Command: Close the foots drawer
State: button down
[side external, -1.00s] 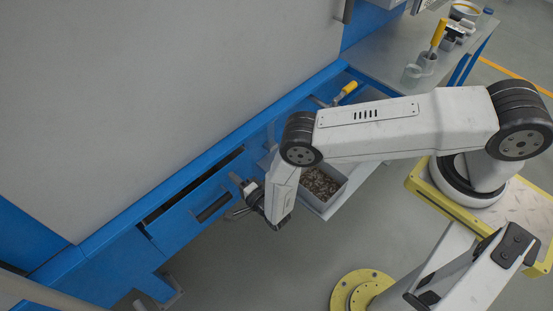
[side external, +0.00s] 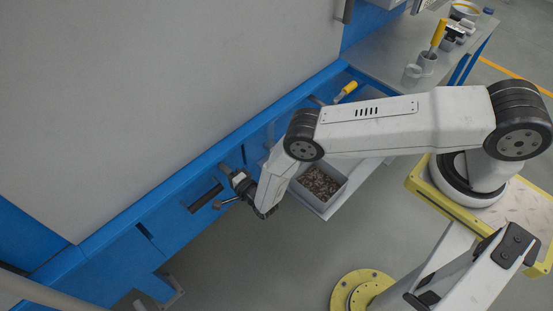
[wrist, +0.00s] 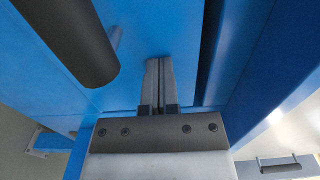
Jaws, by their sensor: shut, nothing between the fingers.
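My gripper (side external: 226,170) is shut and empty at the right part of this front. In the wrist view, my gripper (wrist: 158,64) has both fingers together, with the tips at the blue panel (wrist: 140,30); whether they touch cannot be told. A dark bar handle (wrist: 75,40) is left of them.
A grey bin of brown pieces (side external: 320,184) juts out right of my wrist. A yellow-handled tool (side external: 346,90) lies above it. A side bench (side external: 395,62) with cups stands at the top right. The floor in front of the drawer is clear.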

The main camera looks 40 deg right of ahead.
jog(key=shift+s, duration=0.2)
jog(key=s, duration=1.3)
jog(key=shift+s, duration=0.35)
jog(key=shift+w, duration=0.1)
